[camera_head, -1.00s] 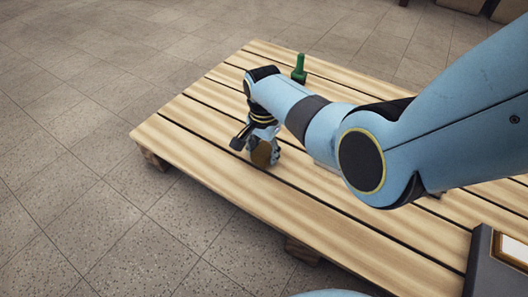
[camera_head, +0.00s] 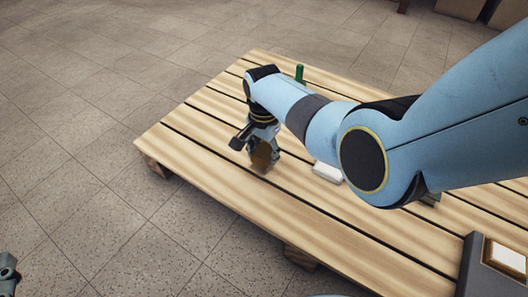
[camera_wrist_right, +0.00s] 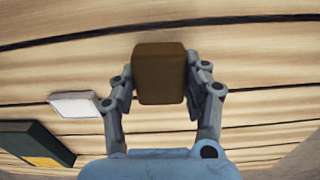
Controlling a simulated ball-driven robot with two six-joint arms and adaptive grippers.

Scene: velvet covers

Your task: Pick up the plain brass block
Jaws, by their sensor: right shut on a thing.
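The plain brass block (camera_head: 262,156) is brown and box-shaped, over the left part of the wooden pallet table. In the right wrist view the block (camera_wrist_right: 160,74) sits upright between the two fingers. My right gripper (camera_head: 262,147) points down and is shut on it, one finger on each side; the fingers also show in the right wrist view (camera_wrist_right: 160,85). Whether the block's underside touches the slats is not clear. A teal-grey part at the lower left edge of the head view appears to be my left gripper (camera_head: 8,268); it is cut off by the frame.
A white block (camera_head: 328,172) lies right of the brass block. A green bottle (camera_head: 300,74) stands behind my right arm, partly hidden. A dark green and yellow thing (camera_wrist_right: 38,145) lies beyond the white block. A dark box (camera_head: 478,265) is at the lower right. The pallet's (camera_head: 200,165) left end is clear.

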